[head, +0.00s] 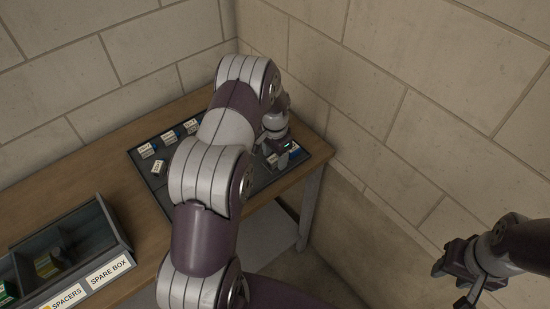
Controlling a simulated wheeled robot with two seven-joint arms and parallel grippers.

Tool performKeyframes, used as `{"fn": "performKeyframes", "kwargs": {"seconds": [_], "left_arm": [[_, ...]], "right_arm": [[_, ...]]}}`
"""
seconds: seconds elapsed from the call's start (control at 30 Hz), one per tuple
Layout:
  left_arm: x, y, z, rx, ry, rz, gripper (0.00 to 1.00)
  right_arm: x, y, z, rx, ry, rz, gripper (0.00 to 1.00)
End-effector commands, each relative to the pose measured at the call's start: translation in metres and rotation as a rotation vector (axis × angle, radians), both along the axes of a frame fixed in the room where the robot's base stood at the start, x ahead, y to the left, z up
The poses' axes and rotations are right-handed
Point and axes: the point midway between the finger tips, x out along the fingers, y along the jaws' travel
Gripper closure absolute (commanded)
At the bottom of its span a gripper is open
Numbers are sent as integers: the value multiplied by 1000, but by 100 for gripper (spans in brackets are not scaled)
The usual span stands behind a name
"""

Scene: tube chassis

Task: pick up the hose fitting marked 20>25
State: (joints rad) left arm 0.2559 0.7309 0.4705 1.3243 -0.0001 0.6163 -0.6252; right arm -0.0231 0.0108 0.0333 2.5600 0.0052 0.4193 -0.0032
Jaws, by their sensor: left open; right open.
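Several small hose fittings with white labels lie on a dark tray (139,163) on the table. One fitting (147,151), a second (168,137) and a third (191,126) form a row along the back left. Another fitting (159,167) lies in front of them. The markings are too small to read, so I cannot tell which is 20>25. My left gripper is open, pointing down just over the right-end pieces. My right gripper (452,282) is open and empty, off the table.
A dark compartment box (120,240) stands on the wooden table (120,180) at the lower left, labelled SPACERS and SPARE BOX. Block walls (360,80) close off the back and right. My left arm hides the tray's middle.

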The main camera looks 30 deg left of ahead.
Motion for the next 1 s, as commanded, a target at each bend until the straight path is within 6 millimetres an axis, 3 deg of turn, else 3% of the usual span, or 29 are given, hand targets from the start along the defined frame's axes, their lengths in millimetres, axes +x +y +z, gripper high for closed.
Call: {"fn": "performKeyframes", "kwargs": {"seconds": [0.07, 0.1, 0.27, 0.3, 0.63, 0.87, 1.0], "left_arm": [[0, 0, 0, 0, 0, 0, 38], [0, 0, 0, 0, 0, 0, 45], [0, 0, 0, 0, 0, 0, 97], [0, 0, 0, 0, 0, 0, 100], [1, 0, 5, 1, -3, 0, 100], [1, 0, 38, 1, -5, 0, 100], [8, -30, 56, 0, -4, -6, 100]], "right_arm": [[0, 0, -1, 0, 0, 0, 57], [0, 0, -1, 0, 0, 0, 57], [0, 0, -1, 0, 0, 0, 57], [0, 0, -1, 0, 0, 0, 57], [0, 0, -3, 0, 0, 0, 57], [0, 0, -16, 0, 0, 0, 57], [0, 0, -24, 0, 0, 0, 57]]}}
